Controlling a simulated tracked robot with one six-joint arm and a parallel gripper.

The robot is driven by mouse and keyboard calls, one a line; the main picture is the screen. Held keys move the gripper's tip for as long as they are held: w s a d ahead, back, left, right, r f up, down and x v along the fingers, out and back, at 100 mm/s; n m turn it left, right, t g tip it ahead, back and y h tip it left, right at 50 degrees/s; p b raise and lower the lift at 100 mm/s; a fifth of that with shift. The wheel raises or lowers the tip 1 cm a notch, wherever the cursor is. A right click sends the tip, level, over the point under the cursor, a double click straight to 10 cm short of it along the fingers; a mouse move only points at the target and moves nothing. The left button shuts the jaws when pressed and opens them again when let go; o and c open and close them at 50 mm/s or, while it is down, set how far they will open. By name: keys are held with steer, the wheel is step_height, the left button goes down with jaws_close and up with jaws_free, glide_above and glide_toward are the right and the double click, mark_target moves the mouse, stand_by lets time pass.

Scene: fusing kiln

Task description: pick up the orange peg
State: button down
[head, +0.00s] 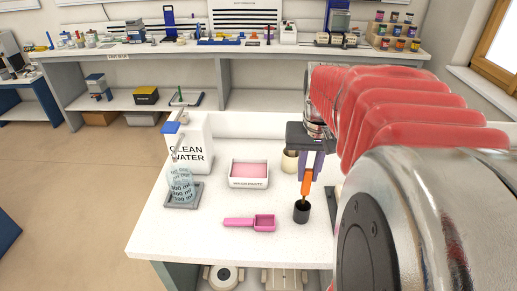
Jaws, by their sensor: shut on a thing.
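The orange peg (307,184) stands nearly upright near the front right of the white table in the head view. My gripper (311,176) points down from above with its bluish fingers shut on the upper part of the peg. A small black cup (301,212) sits directly below the peg. A thin brownish piece runs from the peg's lower end to the cup's mouth. I cannot tell whether the peg's lower end is inside the cup or just above it.
A beige cup (290,161) and a white box with pink contents (249,183) stand behind and left. A pink scoop (250,222) lies left of the black cup. A beaker (180,186) and a clean water container (190,150) stand farther left. The front left tabletop is clear.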

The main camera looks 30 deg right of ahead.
steer(key=shift+r, duration=1.75)
steer(key=shift+s, duration=0.1)
